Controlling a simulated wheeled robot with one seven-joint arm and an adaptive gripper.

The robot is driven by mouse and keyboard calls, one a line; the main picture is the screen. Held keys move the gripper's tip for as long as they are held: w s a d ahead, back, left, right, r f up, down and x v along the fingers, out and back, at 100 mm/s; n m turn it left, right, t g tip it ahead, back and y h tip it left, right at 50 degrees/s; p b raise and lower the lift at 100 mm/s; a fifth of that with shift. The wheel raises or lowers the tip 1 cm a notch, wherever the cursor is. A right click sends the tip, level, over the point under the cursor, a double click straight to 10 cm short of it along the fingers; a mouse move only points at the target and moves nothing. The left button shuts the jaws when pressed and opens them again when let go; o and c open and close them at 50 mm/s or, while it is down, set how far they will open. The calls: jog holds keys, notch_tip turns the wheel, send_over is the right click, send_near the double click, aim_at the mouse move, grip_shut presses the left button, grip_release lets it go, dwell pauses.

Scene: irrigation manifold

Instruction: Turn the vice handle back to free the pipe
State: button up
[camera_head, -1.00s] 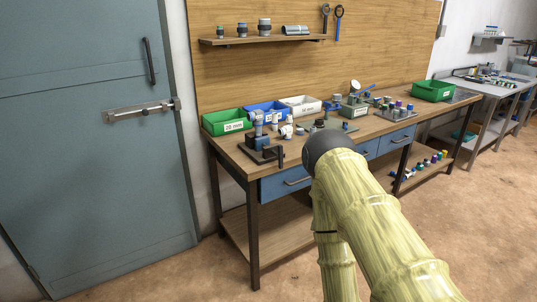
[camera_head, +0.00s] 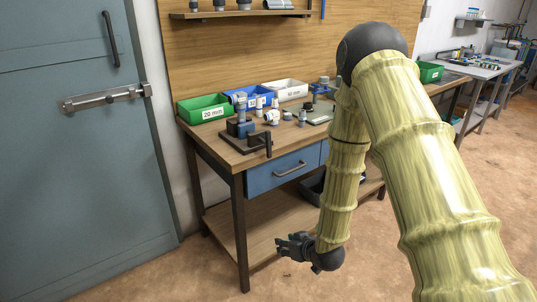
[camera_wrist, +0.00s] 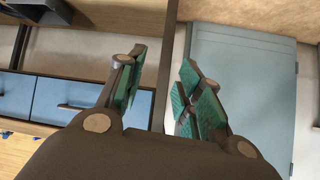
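The vice (camera_head: 240,128), blue and dark, stands on the left front corner of the workbench. The vice cannot be made out in the wrist view.
Green (camera_head: 204,108), blue (camera_head: 258,95) and white (camera_head: 284,89) bins stand behind the vice. Loose fittings (camera_head: 272,117) lie to its right. A blue drawer (camera_head: 283,170) and a lower shelf (camera_head: 225,217) are below. The grey door (camera_head: 75,150) is at left.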

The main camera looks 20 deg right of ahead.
jog(key=w+d+r+n+t+y+b, duration=0.1)
jog(key=w+d+r+t+y+b, duration=0.2)
jog(key=w+r, duration=0.9)
jog(key=n+t+b, duration=0.2)
jog(key=t, duration=0.2)
send_near(270, 145)
jog(key=shift+y, duration=0.3)
jog(key=x, duration=1)
jog(key=shift+w, duration=0.4)
grip_shut()
